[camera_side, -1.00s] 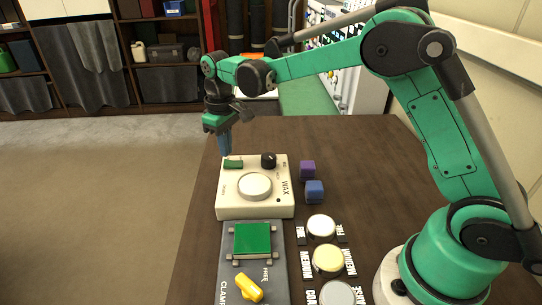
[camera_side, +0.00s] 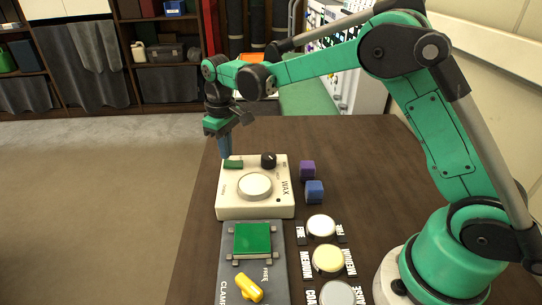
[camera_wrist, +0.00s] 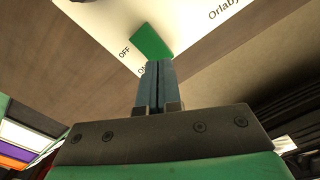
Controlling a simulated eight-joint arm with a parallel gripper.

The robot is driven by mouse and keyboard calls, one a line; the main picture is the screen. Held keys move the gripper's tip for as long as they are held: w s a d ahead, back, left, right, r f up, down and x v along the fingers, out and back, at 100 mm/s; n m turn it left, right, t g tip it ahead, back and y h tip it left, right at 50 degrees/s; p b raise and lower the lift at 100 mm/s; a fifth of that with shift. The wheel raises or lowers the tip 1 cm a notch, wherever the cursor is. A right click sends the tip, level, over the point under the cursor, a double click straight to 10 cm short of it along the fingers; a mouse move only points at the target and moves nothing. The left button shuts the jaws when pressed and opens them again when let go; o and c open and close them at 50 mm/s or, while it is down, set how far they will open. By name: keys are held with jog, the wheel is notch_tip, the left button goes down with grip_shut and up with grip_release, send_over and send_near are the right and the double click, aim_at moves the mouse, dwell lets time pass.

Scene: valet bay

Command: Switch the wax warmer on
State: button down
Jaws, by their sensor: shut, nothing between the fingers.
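The wax warmer (camera_side: 227,204) is a cream box marked WAX on the table. It has a round white lid (camera_side: 255,186), a black knob (camera_side: 268,160) and a green rocker switch (camera_side: 233,164) at its far left corner. In the wrist view the green switch (camera_wrist: 151,41) shows with OFF and a partly covered ON lettered beside it. My gripper (camera_side: 226,156) is shut and empty, pointing down at the switch's far edge. In the wrist view its closed fingertips (camera_wrist: 158,66) are close to the switch's ON end; whether they touch it I cannot tell.
A grey clamp board (camera_side: 230,270) with a green pad (camera_side: 252,240) and yellow handle (camera_side: 249,287) lies in front of the warmer. Purple (camera_side: 307,169) and blue (camera_side: 314,191) cubes sit to its right. Several round labelled pads, including a white one (camera_side: 321,226), stand further forward.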

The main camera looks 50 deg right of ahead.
aim_at(228, 162)
jog(key=shift+f, duration=0.85)
dwell(0.3)
jog(key=shift+r, duration=3.55)
jog(key=shift+r, duration=0.1)
jog(key=s+d+r+m+t, duration=0.1)
jog(key=s+m+t, duration=0.2)
jog(key=s+t, duration=0.4)
jog(key=s, duration=0.9)
jog(key=shift+s+d, duration=0.25)
